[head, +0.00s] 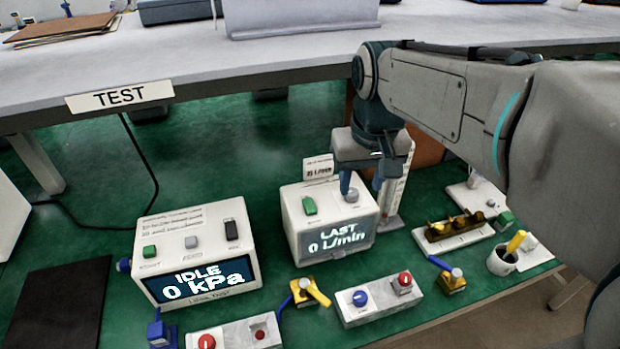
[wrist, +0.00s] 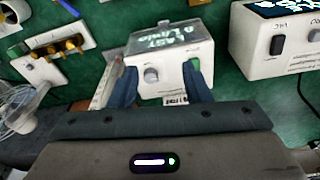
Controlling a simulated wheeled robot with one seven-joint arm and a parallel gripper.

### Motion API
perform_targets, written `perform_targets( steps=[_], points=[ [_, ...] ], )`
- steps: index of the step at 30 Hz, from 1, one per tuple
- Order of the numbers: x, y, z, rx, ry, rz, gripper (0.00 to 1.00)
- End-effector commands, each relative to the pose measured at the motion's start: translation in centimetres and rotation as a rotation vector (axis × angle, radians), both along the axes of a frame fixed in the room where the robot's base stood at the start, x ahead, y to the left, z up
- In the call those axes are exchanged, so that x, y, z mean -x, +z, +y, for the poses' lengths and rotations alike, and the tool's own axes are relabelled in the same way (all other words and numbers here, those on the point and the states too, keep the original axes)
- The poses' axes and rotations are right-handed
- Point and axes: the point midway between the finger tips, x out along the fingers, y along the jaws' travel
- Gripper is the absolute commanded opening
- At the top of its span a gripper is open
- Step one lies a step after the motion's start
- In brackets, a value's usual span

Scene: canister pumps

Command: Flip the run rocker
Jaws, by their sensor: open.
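A white box (head: 335,216) with a display reading "LAST 0 L/min" stands on the green mat. Its top carries a green rocker-like switch (head: 309,206) and a grey knob (head: 351,195). My gripper (head: 361,180) is open above the back of this box. In the wrist view my gripper (wrist: 161,82) has its fingers spread over the box's near edge. The green switch (wrist: 195,64) shows at the right finger, which partly overlaps it; contact cannot be told. The knob (wrist: 151,75) lies between the fingers. The switch's label is unreadable.
A second box (head: 195,250) reading "IDLE 0 kPa" stands left, with green and grey buttons and a dark switch (head: 231,229). Button panels (head: 378,300) and yellow valves (head: 452,284) lie in front. A shelf marked TEST (head: 119,96) stands behind.

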Motion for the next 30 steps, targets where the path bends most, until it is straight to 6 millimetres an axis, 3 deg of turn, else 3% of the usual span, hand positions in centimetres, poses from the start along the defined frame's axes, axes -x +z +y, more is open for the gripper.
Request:
perform_targets(
  steps=[6, 12, 22, 30],
  points=[
    [-5.0, -0.7, 3.9, 0.012, 0.070, 0.071, 0.44],
    [-7.9, -1.1, 7.0, 0.022, 0.116, 0.119, 0.44],
    [-9.1, -2.0, 8.6, 0.029, 0.139, 0.147, 0.44],
    [-9.0, -7.0, 8.5, 0.029, 0.140, 0.148, 0.44]
  ],
)
